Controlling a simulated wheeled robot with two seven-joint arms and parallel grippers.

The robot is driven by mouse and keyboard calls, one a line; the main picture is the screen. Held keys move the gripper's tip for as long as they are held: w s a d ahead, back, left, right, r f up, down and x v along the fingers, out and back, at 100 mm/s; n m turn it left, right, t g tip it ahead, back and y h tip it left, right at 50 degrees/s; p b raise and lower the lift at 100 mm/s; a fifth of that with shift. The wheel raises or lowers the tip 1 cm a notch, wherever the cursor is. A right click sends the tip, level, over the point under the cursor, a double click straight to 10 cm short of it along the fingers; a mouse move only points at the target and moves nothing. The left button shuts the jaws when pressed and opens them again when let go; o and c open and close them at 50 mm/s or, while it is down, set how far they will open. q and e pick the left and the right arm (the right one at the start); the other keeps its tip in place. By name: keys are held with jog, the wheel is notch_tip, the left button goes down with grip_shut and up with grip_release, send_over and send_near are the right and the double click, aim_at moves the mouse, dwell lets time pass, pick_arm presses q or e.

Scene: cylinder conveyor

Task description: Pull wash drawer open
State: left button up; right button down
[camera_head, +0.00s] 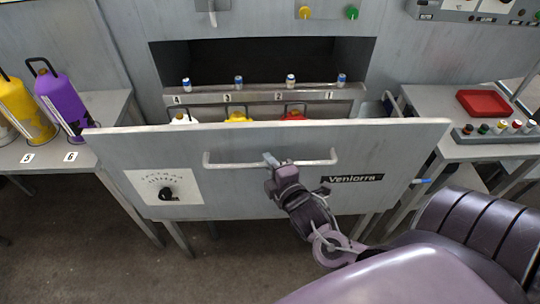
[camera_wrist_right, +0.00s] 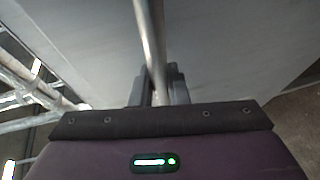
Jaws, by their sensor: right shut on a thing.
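The wash drawer (camera_head: 245,203) has a wide grey front with a dial at its left and a "Veniorra" label at its right. It stands out from the machine, and several coloured container tops show behind its upper edge. Its horizontal bar handle (camera_head: 235,165) runs across the upper middle. My right gripper (camera_head: 271,160) is shut on the handle, a little right of the bar's middle. In the right wrist view the bar (camera_wrist_right: 150,45) passes between the fingers (camera_wrist_right: 158,88). My left gripper is not in view.
Yellow (camera_head: 22,108) and purple (camera_head: 64,100) bottles stand on the left side table. Several small vials stand on the numbered shelf (camera_head: 260,90) behind the drawer. Floor shows below the drawer.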

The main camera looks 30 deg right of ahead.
jog(key=c, duration=1.4)
grip_release()
jog(key=b+v, duration=0.1)
jog(key=v, duration=0.6)
jog(key=shift+s, duration=0.4)
